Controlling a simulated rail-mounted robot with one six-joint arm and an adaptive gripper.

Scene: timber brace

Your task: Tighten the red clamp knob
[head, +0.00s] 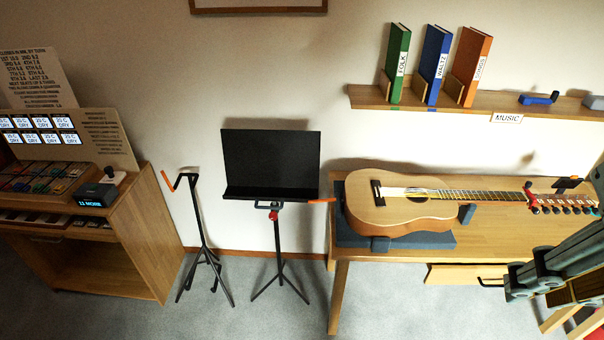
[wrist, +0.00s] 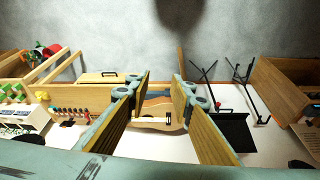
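A red clamp knob (head: 273,215) sits on the post of the black music stand (head: 270,165), just under its desk. In the wrist view the stand (wrist: 232,132) is right of my fingers; a small reddish spot by its post may be the knob, too small to be sure. My gripper (head: 535,282) is at the right edge of the head view, far from the stand. In the wrist view my gripper (wrist: 160,100) has its two fingers wide apart with nothing held between them. A second red piece (head: 531,197) is at the guitar's headstock.
A guitar (head: 405,205) lies on a wooden bench (head: 480,238) between my gripper and the stand. An empty folding stand (head: 205,240) is left of the music stand. A shelf (head: 450,102) with binders is above. Carpet before the stands is clear.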

